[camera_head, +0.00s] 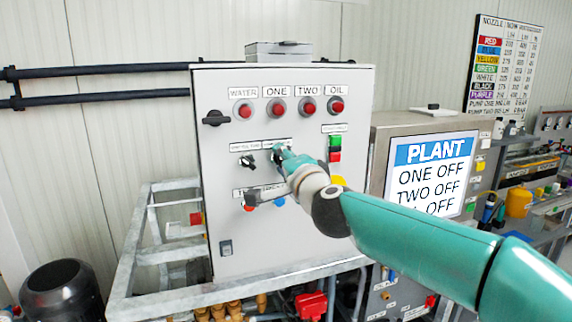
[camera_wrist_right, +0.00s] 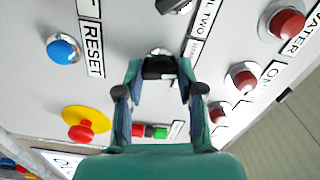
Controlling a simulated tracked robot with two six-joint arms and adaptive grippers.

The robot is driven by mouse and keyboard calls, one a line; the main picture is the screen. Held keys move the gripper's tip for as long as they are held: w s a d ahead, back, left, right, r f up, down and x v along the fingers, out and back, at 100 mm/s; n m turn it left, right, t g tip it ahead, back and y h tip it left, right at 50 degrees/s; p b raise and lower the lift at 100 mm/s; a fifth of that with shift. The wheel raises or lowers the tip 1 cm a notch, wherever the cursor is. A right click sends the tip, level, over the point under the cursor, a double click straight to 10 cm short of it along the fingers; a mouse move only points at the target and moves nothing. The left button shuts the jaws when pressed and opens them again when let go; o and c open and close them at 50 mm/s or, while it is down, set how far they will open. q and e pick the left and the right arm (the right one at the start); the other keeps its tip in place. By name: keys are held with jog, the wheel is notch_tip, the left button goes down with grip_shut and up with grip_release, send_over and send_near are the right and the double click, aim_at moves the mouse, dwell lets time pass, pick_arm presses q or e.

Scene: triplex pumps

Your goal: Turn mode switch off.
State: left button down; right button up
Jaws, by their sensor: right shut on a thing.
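The grey control panel (camera_head: 225,250) stands upright in front of me. My right gripper (camera_head: 280,153) reaches its middle row and is shut on the right-hand black switch knob (camera_wrist_right: 158,66), which I take to be the mode switch. In the right wrist view the gripper's fingers (camera_wrist_right: 158,75) sit on both sides of this knob. Its label is partly covered and too small to read fully. A second black knob (camera_head: 248,160) sits to its left, apart from the gripper. My left gripper is not in view.
Red lamps or buttons (camera_head: 308,106) line the panel top. A blue RESET button (camera_wrist_right: 62,50) and a red-topped yellow button (camera_wrist_right: 85,122) are close by. Green and red buttons (camera_head: 335,145) sit to the right. The plant screen (camera_head: 430,175) reads ONE OFF, TWO OFF.

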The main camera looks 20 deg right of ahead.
jog(key=shift+f+m, duration=0.25)
jog(key=shift+m, duration=0.95)
jog(key=o, duration=1.2)
jog(key=shift+w+d, duration=0.1)
jog(key=shift+c, duration=0.2)
jog(key=shift+r, duration=0.1)
